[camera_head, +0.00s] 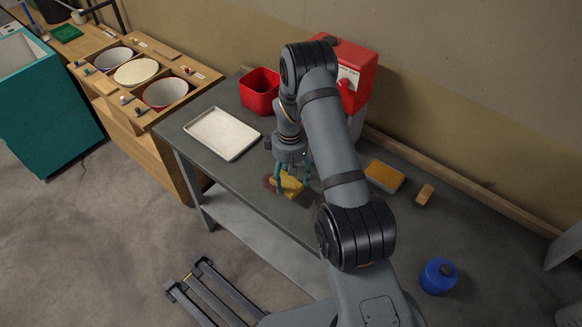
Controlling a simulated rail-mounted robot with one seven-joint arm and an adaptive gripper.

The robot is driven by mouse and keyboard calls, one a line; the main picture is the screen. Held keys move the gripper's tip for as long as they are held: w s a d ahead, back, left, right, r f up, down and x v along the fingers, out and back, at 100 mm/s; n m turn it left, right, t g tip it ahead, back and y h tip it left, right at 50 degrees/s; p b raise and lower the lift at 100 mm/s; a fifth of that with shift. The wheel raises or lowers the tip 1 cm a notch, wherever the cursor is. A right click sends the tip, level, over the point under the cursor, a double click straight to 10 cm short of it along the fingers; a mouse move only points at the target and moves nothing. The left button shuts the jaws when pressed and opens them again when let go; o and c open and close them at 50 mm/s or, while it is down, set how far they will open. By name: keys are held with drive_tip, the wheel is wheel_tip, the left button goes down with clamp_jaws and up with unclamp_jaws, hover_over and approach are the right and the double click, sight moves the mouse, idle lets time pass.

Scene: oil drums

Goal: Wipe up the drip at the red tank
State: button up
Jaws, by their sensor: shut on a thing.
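The red tank (357,66) stands at the back of the grey bench, partly hidden behind my arm. My gripper (291,182) points down at the bench in front of the tank. It is shut on a yellow cloth (292,190), which is at or very near the bench top. A dark reddish-brown patch, the drip (269,183), shows at the left edge of the cloth. The cloth and gripper hide the rest of it. I cannot tell how hard the cloth presses on the bench.
On the grey bench (205,167) are a pale tray (222,133), a red bin (260,91), a tray with orange-yellow contents (384,176), a wooden block (425,195) and a blue can (438,276). A wooden stand with bowls (145,75) is at left.

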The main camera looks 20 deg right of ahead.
drive_tip(key=shift+r+p, duration=0.95)
drive_tip(key=shift+r, duration=0.9)
